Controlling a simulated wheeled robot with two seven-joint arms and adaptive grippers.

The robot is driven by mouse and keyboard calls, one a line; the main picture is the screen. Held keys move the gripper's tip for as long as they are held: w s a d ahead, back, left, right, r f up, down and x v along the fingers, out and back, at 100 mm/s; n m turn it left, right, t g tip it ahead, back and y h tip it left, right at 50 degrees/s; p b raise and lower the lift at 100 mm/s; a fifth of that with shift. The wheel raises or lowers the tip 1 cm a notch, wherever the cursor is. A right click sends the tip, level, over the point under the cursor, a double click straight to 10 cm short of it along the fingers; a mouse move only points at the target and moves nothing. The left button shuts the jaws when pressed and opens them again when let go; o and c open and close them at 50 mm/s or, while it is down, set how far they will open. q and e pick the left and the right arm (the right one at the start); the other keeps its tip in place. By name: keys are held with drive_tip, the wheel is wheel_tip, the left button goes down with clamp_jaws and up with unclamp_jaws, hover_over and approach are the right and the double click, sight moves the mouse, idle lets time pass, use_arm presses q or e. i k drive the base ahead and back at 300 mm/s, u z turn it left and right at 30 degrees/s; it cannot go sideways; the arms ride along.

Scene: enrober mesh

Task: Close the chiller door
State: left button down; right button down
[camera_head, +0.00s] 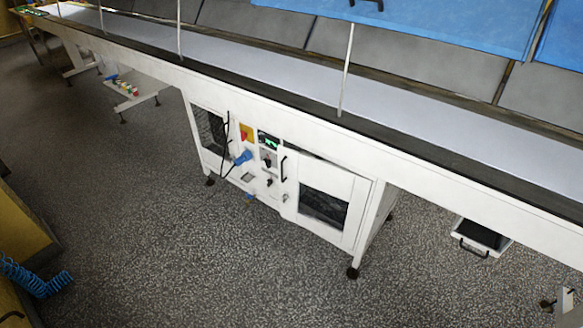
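A white cabinet (233,178) stands under the long conveyor. On its right half is a white door (332,182) with a black bar handle (284,168) at its left side and a dark window or vent (323,207) low down. A dark strip runs along the door's top edge. The door looks nearly in line with the cabinet front, but I cannot tell whether it is fully shut or slightly ajar. Neither of my grippers shows in the head view.
The long conveyor (240,59) crosses above the cabinet, with blue lids (450,18) behind it. A control panel (268,143) with a blue plug sits left of the door. A tray (481,238) hangs at right. Speckled floor (200,270) in front is clear.

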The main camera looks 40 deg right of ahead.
sight(294, 166)
drive_tip(key=k, duration=0.2)
drive_tip(key=z, duration=1.65)
drive_tip(key=i, duration=1.2)
drive_tip(key=u, duration=0.75)
